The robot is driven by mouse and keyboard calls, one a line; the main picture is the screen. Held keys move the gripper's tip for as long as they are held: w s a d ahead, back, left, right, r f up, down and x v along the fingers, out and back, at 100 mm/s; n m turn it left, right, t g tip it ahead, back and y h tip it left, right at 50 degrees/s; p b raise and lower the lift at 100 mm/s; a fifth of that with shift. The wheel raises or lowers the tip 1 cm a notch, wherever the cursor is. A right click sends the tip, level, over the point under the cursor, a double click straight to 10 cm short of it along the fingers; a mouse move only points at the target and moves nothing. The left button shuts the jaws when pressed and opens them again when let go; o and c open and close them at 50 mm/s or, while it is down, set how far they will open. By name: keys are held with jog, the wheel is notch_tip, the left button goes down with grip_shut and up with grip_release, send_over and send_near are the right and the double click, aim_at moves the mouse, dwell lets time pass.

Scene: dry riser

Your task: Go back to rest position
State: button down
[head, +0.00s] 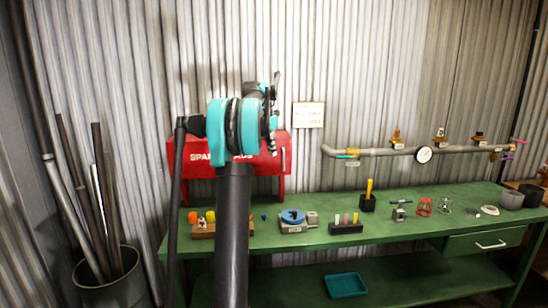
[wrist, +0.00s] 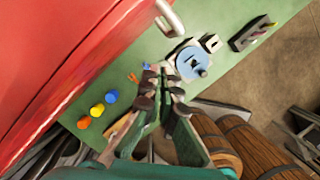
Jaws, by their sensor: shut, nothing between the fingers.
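My gripper (wrist: 165,85) shows in the wrist view with its fingers together and nothing held between them. It is seen over the green bench (wrist: 130,60), with the blue round device (wrist: 193,62) just beyond the fingertips. In the head view my arm stands up in front of the red cabinet (head: 278,160) and hides part of it. The gripper end (head: 274,85) is at the top, above the cabinet, and its fingers are small and hard to make out there.
The bench (head: 360,220) carries a wooden block with coloured knobs (head: 203,228), the blue device (head: 293,218), a black holder (head: 346,228) and small fittings. A bin of pipes (head: 112,285) stands left; wooden barrels (wrist: 255,150) show in the wrist view.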

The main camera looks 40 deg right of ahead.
jog(key=s+v, duration=0.1)
jog(key=v, duration=0.5)
jog(key=w+a+f+m+t, duration=0.1)
jog(key=a+f+m, duration=0.45)
jog(key=a, duration=0.95)
jog(key=w+a+f+m+t, duration=0.1)
jog(key=a+f+m, duration=0.2)
jog(key=a+f, duration=0.9)
jog(key=s+a+f+m+y, duration=0.1)
jog(key=s+a+f+m, duration=0.2)
jog(key=s+a+f, duration=0.3)
jog(key=s+a+f+m+t+y, duration=0.1)
jog(key=s+a+f+m, duration=0.2)
jog(key=s+a+f, duration=0.3)
jog(key=s+a+f+m+t, duration=0.1)
jog(key=s+a+f+m, duration=0.2)
jog(key=s+a+f, duration=0.3)
jog(key=s+a, duration=0.4)
jog(key=a, duration=0.4)
jog(key=shift+s+a+m+y, duration=0.15)
jog(key=shift+a+m+y, duration=0.15)
jog(key=shift+m+y, duration=0.1)
